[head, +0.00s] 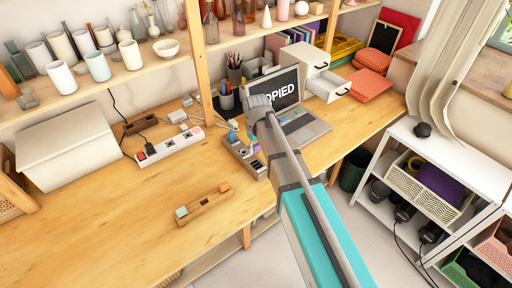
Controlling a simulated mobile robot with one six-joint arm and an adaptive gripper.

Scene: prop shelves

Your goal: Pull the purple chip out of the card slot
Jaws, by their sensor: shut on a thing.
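A grey device with slots (240,155) stands on the wooden worktop, in front of the laptop. A small purple piece (257,147), which looks like the purple chip, shows at its right side, next to my arm. My gripper (252,130) points down at the device below my wrist and is shut on the purple chip. My arm hides most of the fingers and part of the chip. I cannot tell how deep the chip sits in the slot.
An open laptop (305,128) with "COPIED" on its screen stands just behind. A white power strip (168,150) and a wooden holder (203,205) lie to the left. A shelf post (197,50) rises behind. The front left worktop is clear.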

